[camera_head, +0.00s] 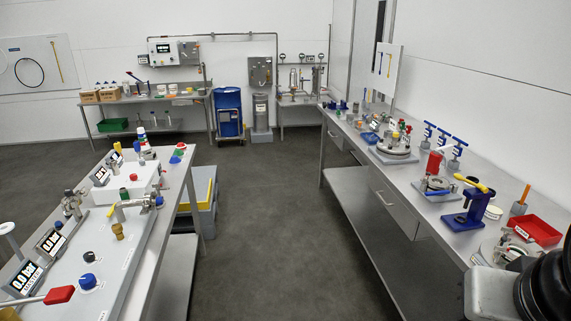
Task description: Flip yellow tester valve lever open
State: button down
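A small yellow lever (111,210) sits on a silver valve with horizontal pipework (130,203), on the white panel unit (100,265) at the left bench. The lever is small here, and I cannot tell its exact angle. Another yellow handle (471,183) tops a blue press-like device (466,212) on the right bench. The pictures carry no readable label saying which is the tester. A grey and black part of my arm shows at the bottom right corner. My gripper's fingers are not in view.
The left bench also holds digital displays (22,279), a red-handled lever (59,295) and a blue knob (88,282). The right bench carries a red tray (535,230) and several fixtures. The dark floor (270,230) between the benches is clear. A blue drum (228,108) stands at the back.

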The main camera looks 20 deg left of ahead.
aim_at(112, 212)
jog(key=i+j+u, duration=0.2)
jog(key=i+u, duration=0.9)
jog(key=i, duration=0.15)
jog(key=i+u, duration=0.3)
jog(key=u, duration=0.15)
jog(key=i+l+u, duration=0.1)
jog(key=i+u, duration=0.2)
jog(key=u, duration=0.2)
jog(key=i+l+u, duration=0.25)
jog(key=u, duration=0.2)
jog(key=i+u, duration=0.25)
jog(key=u, duration=0.15)
jog(key=i+l+u, duration=0.2)
jog(key=u, duration=0.25)
jog(key=i, duration=0.1)
